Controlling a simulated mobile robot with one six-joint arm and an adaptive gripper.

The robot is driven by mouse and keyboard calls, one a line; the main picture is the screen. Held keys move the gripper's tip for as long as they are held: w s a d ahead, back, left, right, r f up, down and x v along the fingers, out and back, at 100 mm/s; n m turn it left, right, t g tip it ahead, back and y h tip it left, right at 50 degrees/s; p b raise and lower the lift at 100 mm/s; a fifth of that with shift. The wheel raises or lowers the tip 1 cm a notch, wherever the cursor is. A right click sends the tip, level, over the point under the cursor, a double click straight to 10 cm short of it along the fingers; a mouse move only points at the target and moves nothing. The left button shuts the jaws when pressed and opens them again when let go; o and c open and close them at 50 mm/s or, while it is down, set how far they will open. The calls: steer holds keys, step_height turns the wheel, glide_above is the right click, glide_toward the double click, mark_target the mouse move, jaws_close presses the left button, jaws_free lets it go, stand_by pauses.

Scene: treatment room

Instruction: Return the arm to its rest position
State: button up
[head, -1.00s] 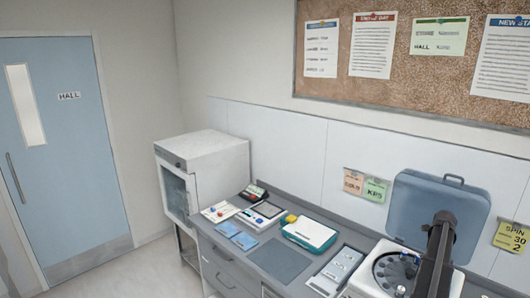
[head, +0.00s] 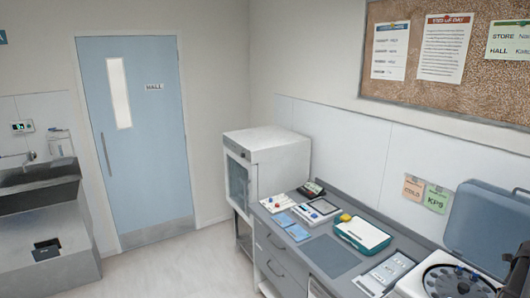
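Only a small dark piece of my arm shows at the right edge of the head view, in front of the centrifuge's blue-grey lid (head: 484,228). Most of the arm is outside the picture. I cannot make out the gripper's fingers or whether anything is held. The open white centrifuge (head: 415,284) stands at the lower right, with its round rotor bowl (head: 457,284) partly cut off by the frame.
The grey counter (head: 331,256) carries a teal-and-white device (head: 362,234), blue packets and small instruments. A white cabinet (head: 279,158) stands at its far end. A blue door (head: 140,160) and a sink (head: 38,185) are at left. Some floor (head: 190,264) is clear.

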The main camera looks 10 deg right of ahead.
steer(key=w+a+f+n+b, duration=0.2)
steer(key=w+a+n, duration=0.5)
steer(key=a, duration=0.6)
steer(key=w+a+f+n+b, duration=0.1)
steer(key=w+a+n, duration=0.5)
steer(key=a, duration=0.6)
steer(key=w+a+f+n+b, duration=0.2)
steer(key=w+a+n, duration=0.5)
steer(key=a, duration=0.6)
steer(key=s+a+f+n+b, duration=0.1)
steer(key=s+a+n, duration=0.1)
steer(key=a+n, duration=0.5)
steer(key=s+a+f+n+b, duration=0.2)
steer(key=a+n, duration=0.5)
steer(key=a, duration=0.9)
steer(key=s+a+f+n+b, duration=0.2)
steer(key=a+n, duration=0.5)
steer(key=a, duration=0.5)
steer(key=shift+s+a, duration=0.2)
